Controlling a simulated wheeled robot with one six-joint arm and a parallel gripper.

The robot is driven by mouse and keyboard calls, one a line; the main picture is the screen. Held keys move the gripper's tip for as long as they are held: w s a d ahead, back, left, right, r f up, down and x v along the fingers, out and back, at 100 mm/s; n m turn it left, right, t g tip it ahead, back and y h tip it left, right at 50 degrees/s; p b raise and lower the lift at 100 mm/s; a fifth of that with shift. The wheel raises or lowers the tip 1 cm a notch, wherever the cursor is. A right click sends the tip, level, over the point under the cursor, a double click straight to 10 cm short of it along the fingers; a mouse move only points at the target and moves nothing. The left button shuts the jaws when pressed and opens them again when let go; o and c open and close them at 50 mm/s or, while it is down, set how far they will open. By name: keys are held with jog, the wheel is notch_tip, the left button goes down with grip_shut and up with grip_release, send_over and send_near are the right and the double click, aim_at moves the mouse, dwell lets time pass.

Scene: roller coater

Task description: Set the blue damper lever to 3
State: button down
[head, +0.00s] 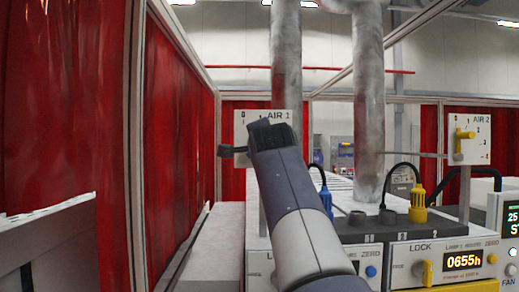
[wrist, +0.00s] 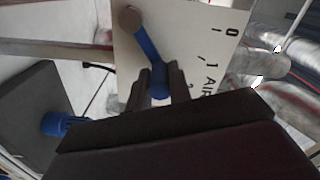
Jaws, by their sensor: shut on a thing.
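The blue damper lever (wrist: 147,45) is on a pale plate marked AIR 1 (wrist: 185,30) in the wrist view. It runs from a brownish round pivot (wrist: 130,18) down to my gripper (wrist: 161,80). My gripper is shut on the lever's free end, with one finger on each side. The figures 0 and 1 show on the plate; a further mark near the right finger is partly covered. I cannot tell exactly which mark the lever points at. In the head view, my arm covers most of the AIR 1 plate (head: 278,116), and the blue lever is hidden.
An AIR 2 plate (head: 482,150) with a yellow lever (head: 461,146) stands at the right. Two silver ducts (head: 368,100) rise behind my arm. Blue and yellow plugs (head: 418,207) with black cables sit on the machine. Red curtains (head: 180,100) line the left.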

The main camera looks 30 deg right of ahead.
jog(key=shift+s+d+f+m+b, duration=0.15)
jog(key=shift+f+m+b, duration=0.15)
jog(key=shift+m, duration=0.25)
jog(key=shift+w+d+f+m+b, duration=0.1)
jog(key=shift+f+m+b, duration=0.15)
jog(key=shift+m, duration=0.3)
jog(key=c, duration=1.3)
grip_release()
jog(key=shift+s, duration=0.1)
jog(key=b+v, duration=0.3)
jog(key=v, duration=0.7)
jog(key=shift+s, duration=0.35)
jog(key=shift+w, duration=0.1)
